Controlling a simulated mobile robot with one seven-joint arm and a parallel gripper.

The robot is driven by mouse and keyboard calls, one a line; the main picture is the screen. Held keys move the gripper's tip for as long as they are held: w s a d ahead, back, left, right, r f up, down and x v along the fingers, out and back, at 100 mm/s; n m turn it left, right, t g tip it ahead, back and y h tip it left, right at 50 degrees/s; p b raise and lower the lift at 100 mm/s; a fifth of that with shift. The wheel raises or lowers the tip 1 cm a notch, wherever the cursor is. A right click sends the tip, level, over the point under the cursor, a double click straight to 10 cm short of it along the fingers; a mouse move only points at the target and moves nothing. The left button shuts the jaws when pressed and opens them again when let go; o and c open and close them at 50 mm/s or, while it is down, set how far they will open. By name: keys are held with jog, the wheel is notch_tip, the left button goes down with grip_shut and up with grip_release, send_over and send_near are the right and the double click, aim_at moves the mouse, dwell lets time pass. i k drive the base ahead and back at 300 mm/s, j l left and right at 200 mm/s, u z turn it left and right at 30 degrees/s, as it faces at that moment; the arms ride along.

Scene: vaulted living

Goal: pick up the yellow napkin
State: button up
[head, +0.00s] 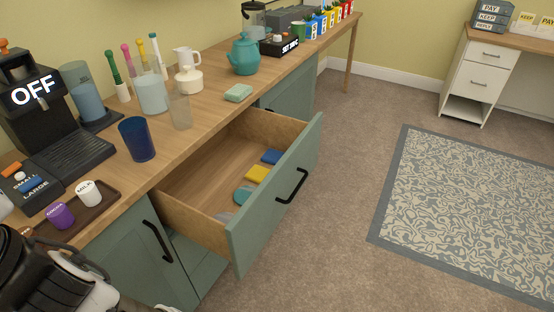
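A small flat yellow item, which looks like the yellow napkin (257,174), lies inside the open drawer (207,172) of the green cabinet. It is near the drawer's front panel, between a blue flat item (271,157) and a teal round item (244,194). Part of my arm shows at the lower left corner, well left of the drawer. My gripper's fingertips cannot be made out, so I cannot tell whether it is open or shut.
The drawer's front panel (275,196) juts over the carpet. Open floor lies right, with a patterned rug (470,205).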

aim_at(257, 173)
jog(key=i+l+u, duration=0.2)
jog(key=i+l, duration=0.15)
jog(key=l, duration=0.3)
jog(key=i+l+u, duration=0.1)
jog(key=l, duration=0.25)
jog(key=i+l+u, duration=0.1)
jog(key=l, duration=0.25)
jog(key=i+l+u, duration=0.1)
jog(key=l, duration=0.3)
jog(key=i+l+u, duration=0.1)
jog(key=l, duration=0.25)
jog(key=i+l+u, duration=0.1)
jog(key=l, duration=0.25)
jog(key=i+l+u, duration=0.1)
jog(key=i+l, duration=0.15)
jog(key=i+l+u, duration=0.1)
jog(key=l, duration=0.35)
jog(key=i+l, duration=0.25)
jog(key=i, duration=0.2)
